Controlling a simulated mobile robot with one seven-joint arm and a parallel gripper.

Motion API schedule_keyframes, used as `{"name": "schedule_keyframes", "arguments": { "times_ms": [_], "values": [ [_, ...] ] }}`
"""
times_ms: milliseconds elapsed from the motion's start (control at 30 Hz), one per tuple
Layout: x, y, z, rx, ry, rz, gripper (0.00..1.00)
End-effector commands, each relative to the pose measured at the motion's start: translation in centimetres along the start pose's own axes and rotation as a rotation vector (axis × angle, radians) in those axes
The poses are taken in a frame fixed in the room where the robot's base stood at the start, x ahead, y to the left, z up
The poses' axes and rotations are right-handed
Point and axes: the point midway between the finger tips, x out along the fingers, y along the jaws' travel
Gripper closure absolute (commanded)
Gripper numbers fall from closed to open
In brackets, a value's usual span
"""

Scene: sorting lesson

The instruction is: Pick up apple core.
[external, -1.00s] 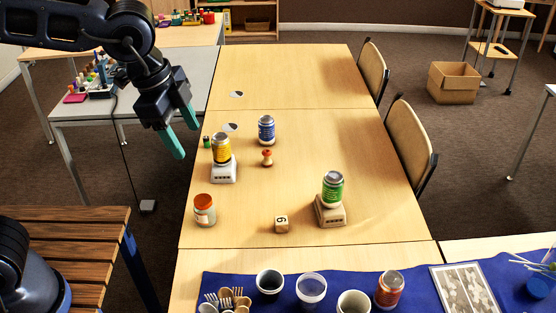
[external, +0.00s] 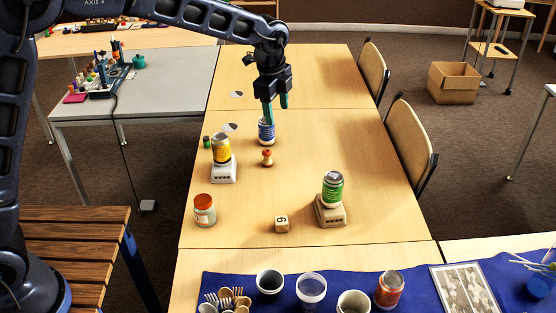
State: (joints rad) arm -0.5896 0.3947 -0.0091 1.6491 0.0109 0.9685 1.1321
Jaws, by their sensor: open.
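The apple core (external: 267,157) stands upright on the wooden table (external: 320,130), reddish at its top and bottom with a pale narrow middle. It is small in the view. My gripper (external: 277,115) points down with its green fingers apart and empty. In the picture it is above and slightly right of the apple core, clear of it. One finger overlaps the top of the blue can (external: 266,133); I cannot tell whether they touch.
A yellow can (external: 221,150) on a white scale stands left of the core. The table's right half is mostly clear.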

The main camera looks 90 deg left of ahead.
Motion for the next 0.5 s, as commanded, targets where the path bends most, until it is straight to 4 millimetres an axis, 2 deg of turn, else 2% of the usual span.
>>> {"name": "schedule_keyframes", "arguments": {
  "times_ms": [33,200,500],
  "values": [
    [1.7,-1.7,0.8,0.010,-0.007,0.009,0.41],
    [6.5,-6.4,3.5,0.064,-0.020,0.032,0.41],
    [16.1,-13.4,9.9,0.156,-0.034,0.077,0.41]
  ]
}}
